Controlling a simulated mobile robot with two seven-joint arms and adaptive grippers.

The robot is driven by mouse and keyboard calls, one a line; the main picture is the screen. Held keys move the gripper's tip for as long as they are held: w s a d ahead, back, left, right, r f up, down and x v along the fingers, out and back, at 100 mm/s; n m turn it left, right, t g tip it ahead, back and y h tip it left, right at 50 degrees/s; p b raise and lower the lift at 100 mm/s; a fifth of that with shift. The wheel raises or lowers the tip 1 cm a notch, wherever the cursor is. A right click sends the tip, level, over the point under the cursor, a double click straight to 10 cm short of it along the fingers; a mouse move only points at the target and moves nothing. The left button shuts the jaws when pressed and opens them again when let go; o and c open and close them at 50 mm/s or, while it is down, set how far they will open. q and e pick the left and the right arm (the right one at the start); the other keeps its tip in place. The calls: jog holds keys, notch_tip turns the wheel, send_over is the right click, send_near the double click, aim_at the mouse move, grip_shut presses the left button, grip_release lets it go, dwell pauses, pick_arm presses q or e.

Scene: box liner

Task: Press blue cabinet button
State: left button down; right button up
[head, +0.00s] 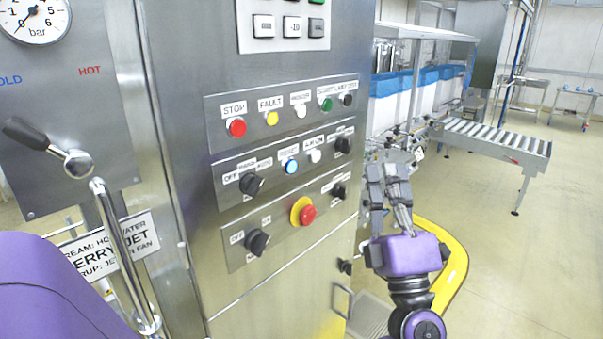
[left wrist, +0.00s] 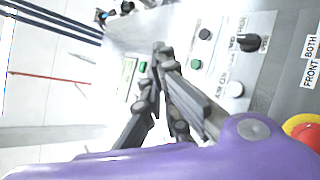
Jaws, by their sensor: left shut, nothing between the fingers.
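The blue button (head: 291,166) is round with a pale, bright centre. It sits in the middle row of the steel cabinet's control panel in the head view, between a black knob and a white button (head: 315,156). My left gripper (head: 388,160) is to the right of the cabinet panel, apart from the blue button, with its fingers pointing up. In the left wrist view its dark fingers (left wrist: 162,62) are closed together and empty. I cannot make out the blue button in that view. My right gripper is not in view.
A red emergency knob on a yellow ring (head: 303,211) sits below the blue button. Red, yellow, white and green buttons line the row above. A lever and pipe (head: 122,245) stand at left. A roller conveyor (head: 490,137) is behind at right, with open floor beside it.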

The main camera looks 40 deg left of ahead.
aim_at(291, 167)
pick_arm(q)
jog(key=s+a+f+n+g+y, duration=0.2)
jog(key=a+n+g, duration=0.3)
jog(key=a, duration=0.7)
jog(key=shift+s+a+n+g+y, duration=0.15)
jog(key=shift+a+n+g+y, duration=0.25)
jog(key=shift+g+y, duration=0.4)
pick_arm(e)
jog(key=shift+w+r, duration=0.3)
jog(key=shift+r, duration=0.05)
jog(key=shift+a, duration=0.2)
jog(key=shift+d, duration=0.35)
pick_arm(q)
jog(key=shift+a+p, duration=0.35)
jog(key=shift+a, duration=0.1)
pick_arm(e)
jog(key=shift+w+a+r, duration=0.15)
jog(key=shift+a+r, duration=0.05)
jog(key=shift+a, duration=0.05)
